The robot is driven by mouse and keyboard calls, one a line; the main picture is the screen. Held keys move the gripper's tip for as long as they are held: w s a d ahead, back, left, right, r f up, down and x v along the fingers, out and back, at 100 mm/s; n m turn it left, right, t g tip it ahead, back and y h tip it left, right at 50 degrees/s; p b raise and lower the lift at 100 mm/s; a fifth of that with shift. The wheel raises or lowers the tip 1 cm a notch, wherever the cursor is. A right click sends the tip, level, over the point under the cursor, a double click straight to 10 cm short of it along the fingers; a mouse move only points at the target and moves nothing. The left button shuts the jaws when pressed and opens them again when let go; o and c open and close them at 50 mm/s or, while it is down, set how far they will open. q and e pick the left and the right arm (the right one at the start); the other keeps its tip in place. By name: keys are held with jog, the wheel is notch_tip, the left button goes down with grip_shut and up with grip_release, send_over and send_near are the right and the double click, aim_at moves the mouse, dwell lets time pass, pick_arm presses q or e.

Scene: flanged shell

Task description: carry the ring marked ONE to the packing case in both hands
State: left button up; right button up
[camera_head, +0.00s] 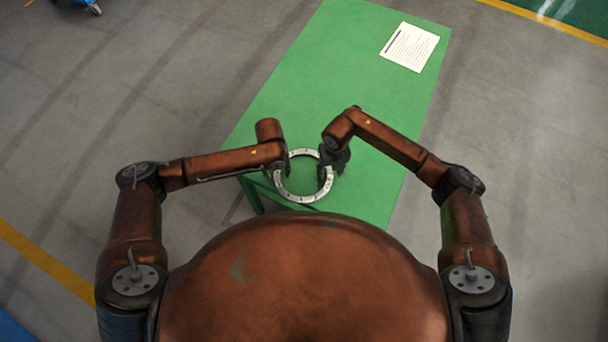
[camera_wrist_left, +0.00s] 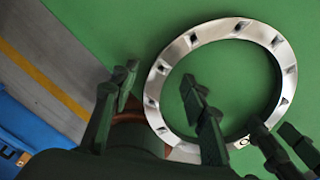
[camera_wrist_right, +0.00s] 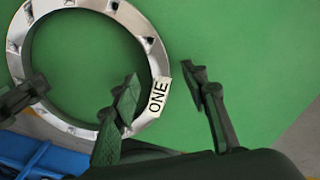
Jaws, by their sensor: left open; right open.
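The silver flanged ring (camera_head: 292,196) lies flat on the green table, close to its near edge. A white label reading ONE (camera_wrist_right: 158,95) is on the ring in the right wrist view. My left gripper (camera_wrist_left: 158,85) is open, with its fingers on either side of the ring's band; the ring (camera_wrist_left: 180,50) shows in that view. My right gripper (camera_wrist_right: 163,88) is open, with one finger inside the ring (camera_wrist_right: 140,30) and one outside, around the label. In the head view my right gripper (camera_head: 333,160) is at the ring's right side. I cannot make out a packing case.
The green table (camera_head: 330,60) is clear beyond the ring, except for a printed white sheet (camera_head: 409,46) at the far right. Grey floor with yellow lines surrounds it. A blue object (camera_head: 14,332), cut off by the frame, is at the bottom left.

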pick_arm(q)
jog(key=shift+f, duration=0.3)
pick_arm(e)
jog(key=shift+f, duration=0.3)
pick_arm(q)
jog(key=shift+w+f, duration=0.1)
jog(key=shift+f, duration=0.1)
pick_arm(e)
jog(key=shift+w+f, duration=0.1)
jog(key=shift+f, duration=0.15)
jog(key=shift+r, duration=0.1)
pick_arm(q)
jog(key=shift+c, duration=0.9)
pick_arm(e)
jog(key=shift+c, duration=0.9)
pick_arm(q)
jog(key=c, duration=0.9)
pick_arm(e)
grip_shut()
pick_arm(q)
grip_shut()
jog(key=shift+r, duration=0.1)
pick_arm(e)
jog(key=shift+a+r, duration=0.1)
